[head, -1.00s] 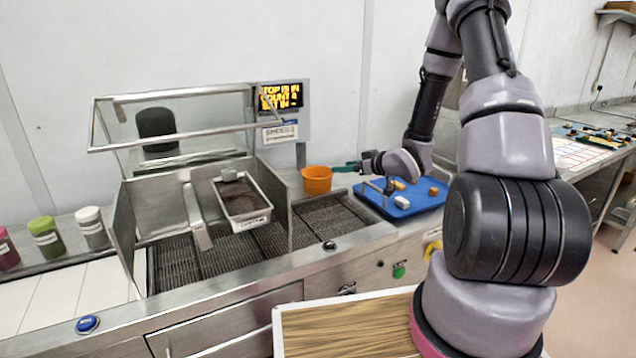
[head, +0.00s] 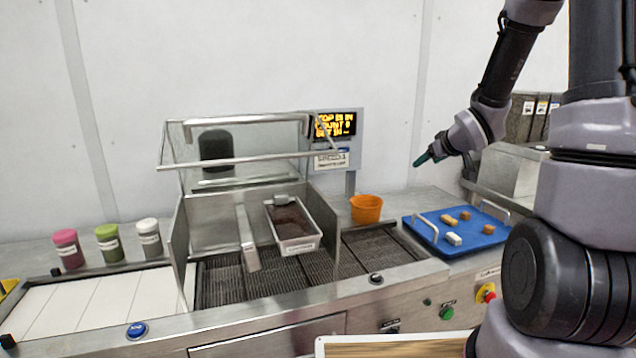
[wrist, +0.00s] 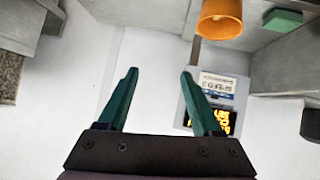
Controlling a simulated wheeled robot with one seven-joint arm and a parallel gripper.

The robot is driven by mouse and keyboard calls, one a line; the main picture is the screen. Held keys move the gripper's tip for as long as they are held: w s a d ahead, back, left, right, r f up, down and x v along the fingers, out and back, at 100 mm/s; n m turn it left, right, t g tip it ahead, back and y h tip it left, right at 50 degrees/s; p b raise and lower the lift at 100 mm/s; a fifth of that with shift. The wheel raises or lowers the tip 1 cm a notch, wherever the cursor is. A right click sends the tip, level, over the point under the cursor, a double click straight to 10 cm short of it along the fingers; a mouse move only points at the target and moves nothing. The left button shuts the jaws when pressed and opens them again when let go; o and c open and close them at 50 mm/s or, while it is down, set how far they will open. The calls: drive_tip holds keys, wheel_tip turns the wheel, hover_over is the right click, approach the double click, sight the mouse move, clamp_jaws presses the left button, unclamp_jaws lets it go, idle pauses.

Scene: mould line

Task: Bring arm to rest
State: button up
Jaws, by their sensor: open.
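My gripper (head: 424,161) is raised above the blue tray in the head view, its green fingers pointing left. In the wrist view my gripper (wrist: 160,95) is open, with nothing between its two green fingers. The orange cup (head: 366,209) stands on the metal counter, left of and below my gripper and apart from it. The cup also shows at the top of the wrist view (wrist: 219,20).
The blue tray (head: 463,242) holds several small blocks. A hinged clear guard (head: 250,150) stands over the mesh conveyor (head: 225,280). A lit display (head: 334,124) is on a post behind the cup. Three jars (head: 108,243) stand at the left.

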drive_tip(key=s+a+r+m+g+h, duration=0.25)
drive_tip(key=s+r+m, duration=0.35)
drive_tip(key=s+r, duration=0.95)
drive_tip(key=s+a+m+g+y, duration=0.1)
drive_tip(key=s+a+y, duration=0.2)
drive_tip(key=s, duration=1)
drive_tip(key=shift+a+r, duration=0.45)
drive_tip(key=shift+a, duration=0.4)
